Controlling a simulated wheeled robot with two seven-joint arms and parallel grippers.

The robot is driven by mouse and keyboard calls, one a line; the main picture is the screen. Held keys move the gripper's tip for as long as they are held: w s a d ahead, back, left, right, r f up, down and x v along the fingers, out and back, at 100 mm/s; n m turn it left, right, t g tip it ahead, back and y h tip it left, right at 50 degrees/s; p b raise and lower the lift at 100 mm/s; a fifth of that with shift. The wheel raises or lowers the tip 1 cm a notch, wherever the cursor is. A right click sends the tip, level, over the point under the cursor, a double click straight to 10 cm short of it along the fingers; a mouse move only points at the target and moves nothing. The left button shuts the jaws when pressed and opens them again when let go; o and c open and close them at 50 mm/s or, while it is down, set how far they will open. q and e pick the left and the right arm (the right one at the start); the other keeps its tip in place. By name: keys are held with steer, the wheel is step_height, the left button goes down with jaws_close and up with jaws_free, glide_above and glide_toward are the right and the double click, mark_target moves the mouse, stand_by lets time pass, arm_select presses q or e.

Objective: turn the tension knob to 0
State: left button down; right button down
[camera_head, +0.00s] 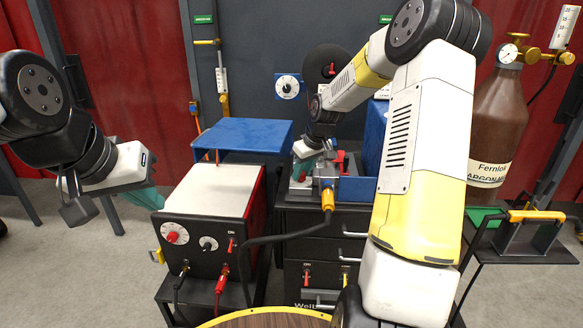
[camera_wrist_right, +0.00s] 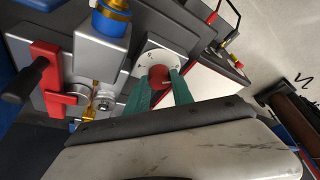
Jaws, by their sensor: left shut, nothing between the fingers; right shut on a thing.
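The tension knob (camera_wrist_right: 158,74) is red and sits on a round white dial (camera_wrist_right: 152,58) on the grey feeder unit. My right gripper (camera_wrist_right: 166,86) has its two green fingers on either side of the knob and is shut on it. The dial marks are too small to read. My left gripper (camera_head: 147,197) is shut and empty, hanging in the air at the left, well apart from the feeder.
A red lever (camera_wrist_right: 45,82) with a black handle and a blue-and-yellow connector (camera_wrist_right: 112,18) are beside the knob. A welding power box (camera_head: 205,225) with dials and cables stands left of the feeder. A brown gas cylinder (camera_head: 497,125) stands at the right.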

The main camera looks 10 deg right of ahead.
steer(key=shift+n, duration=0.4)
steer(key=c, duration=1.1)
jaws_free()
steer(key=v, duration=0.7)
steer(key=shift+d+r, duration=0.15)
steer(key=shift+r, duration=0.25)
